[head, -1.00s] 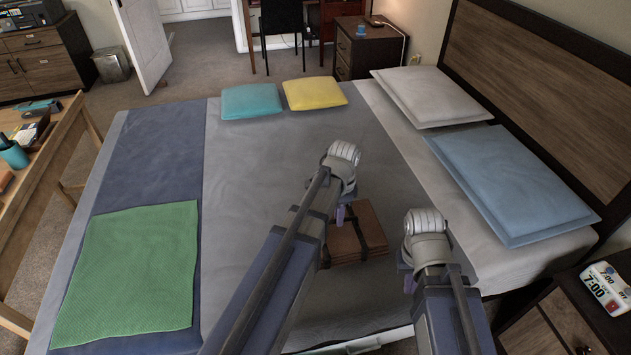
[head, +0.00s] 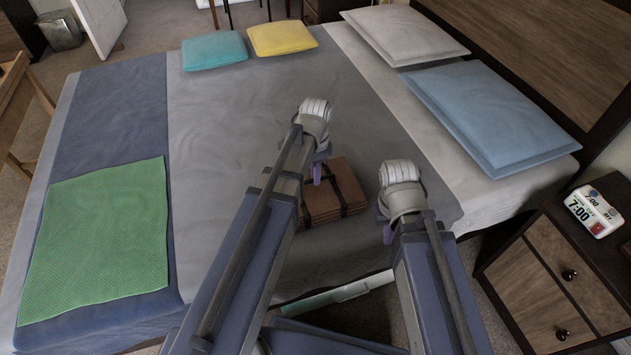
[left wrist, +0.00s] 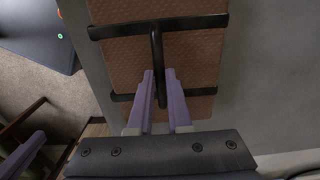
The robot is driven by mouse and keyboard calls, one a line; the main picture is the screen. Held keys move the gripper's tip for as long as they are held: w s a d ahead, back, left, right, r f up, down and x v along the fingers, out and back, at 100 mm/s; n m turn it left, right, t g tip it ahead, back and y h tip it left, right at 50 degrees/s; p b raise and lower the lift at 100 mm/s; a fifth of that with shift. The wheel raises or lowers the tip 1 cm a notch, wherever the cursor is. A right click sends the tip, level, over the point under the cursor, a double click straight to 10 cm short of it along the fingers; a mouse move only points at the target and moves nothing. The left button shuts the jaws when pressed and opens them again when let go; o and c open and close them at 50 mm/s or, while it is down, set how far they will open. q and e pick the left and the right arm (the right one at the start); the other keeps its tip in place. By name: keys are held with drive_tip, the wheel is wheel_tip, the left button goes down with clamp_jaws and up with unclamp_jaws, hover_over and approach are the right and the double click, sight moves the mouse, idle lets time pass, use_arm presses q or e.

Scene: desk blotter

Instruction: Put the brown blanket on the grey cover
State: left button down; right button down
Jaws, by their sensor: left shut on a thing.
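The brown blanket (head: 347,190) is a folded bundle with black straps, at the near right part of the grey cover (head: 230,140) in the head view. My left gripper (head: 316,172) is over it, and my arm hides its left part. In the left wrist view the blanket (left wrist: 185,60) fills the upper middle, and the fingers (left wrist: 160,85) are shut on its black strap handle. I cannot tell whether the blanket rests on the cover or hangs just above it. My right gripper (head: 387,232) is to the right of the blanket, apart from it; its opening is unclear.
A green mat (head: 97,240) lies on the blue strip at the left. Teal (head: 213,50) and yellow (head: 282,38) cushions lie at the far edge. White (head: 400,35) and blue (head: 490,115) pillows lie at the right. A nightstand (head: 550,290) with a clock (head: 593,212) stands near right.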

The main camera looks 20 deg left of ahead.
use_arm(q)
drive_tip(key=shift+f, duration=0.7)
drive_tip(key=shift+r, duration=0.15)
use_arm(e)
drive_tip(key=shift+f, duration=0.55)
use_arm(q)
drive_tip(key=c, duration=1.3)
unclamp_jaws()
drive_tip(key=shift+f+b, duration=0.2)
drive_tip(key=shift+b, duration=0.1)
drive_tip(key=o, duration=0.5)
drive_tip(key=shift+c, duration=0.2)
use_arm(e)
drive_tip(key=shift+f, duration=0.1)
use_arm(q)
drive_tip(key=shift+r, duration=0.15)
